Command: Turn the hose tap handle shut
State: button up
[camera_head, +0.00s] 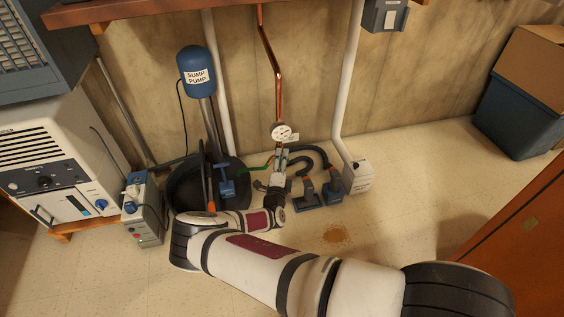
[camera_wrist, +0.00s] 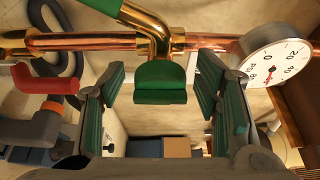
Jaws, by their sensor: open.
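A brass tap (camera_wrist: 152,38) sits on a horizontal copper pipe in the wrist view. A blocky green piece (camera_wrist: 160,85), which looks like the tap's handle, hangs from the bent brass. Another green part (camera_wrist: 103,4), handle or hose, runs out of the top of the view. My gripper (camera_wrist: 162,92) is open, its green-padded fingers to the left and right of the green block with gaps on both sides. In the head view my gripper (camera_head: 281,162) is just below the gauge, and the handle is too small or hidden to make out there.
A round white gauge (camera_wrist: 272,66) is close to my right finger. A red lever (camera_wrist: 48,84) and grey hose fittings stand close on the left.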

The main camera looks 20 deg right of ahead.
jog(key=v, duration=1.2)
